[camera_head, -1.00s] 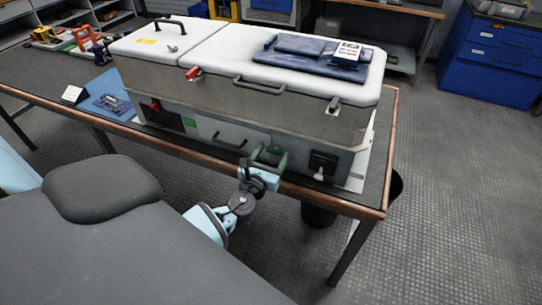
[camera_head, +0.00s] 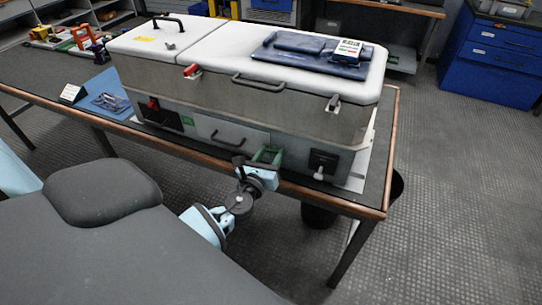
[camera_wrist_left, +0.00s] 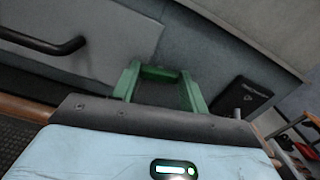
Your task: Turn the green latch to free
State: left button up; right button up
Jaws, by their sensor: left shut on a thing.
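The green latch (camera_head: 268,153) is low on the front of the large grey-and-white case, near the middle of its right half. My left gripper (camera_head: 266,158) reaches it from the front and is shut on it. In the left wrist view two green bars run from the dark palm toward the grey panel, with a short green crossbar, the latch (camera_wrist_left: 160,73), between their ends. Finger and latch are hard to tell apart there. The latch's pivot is hidden. My right gripper is not in view.
A dark bar handle (camera_head: 229,140) sits just left of the latch, and a black box (camera_head: 322,163) sits right of it. The case (camera_head: 210,90) stands on a dark table with a copper-coloured edge (camera_head: 345,208). A blue folder and a card lie on its lid.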

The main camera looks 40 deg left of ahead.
pick_arm(q)
jog(key=n+b, duration=0.1)
jog(key=n, duration=0.1)
jog(key=shift+f+n, duration=0.15)
jog(key=shift+n, duration=0.25)
jog(key=n+b, duration=0.1)
jog(key=n, duration=0.1)
jog(key=shift+n, duration=0.4)
jog(key=n+b, duration=0.1)
jog(key=n, duration=0.4)
jog(key=shift+a, duration=0.1)
jog(key=shift+n+b, duration=0.45)
jog(key=shift+n, duration=1.75)
jog(key=o, duration=0.9)
jog(key=shift+o, duration=0.4)
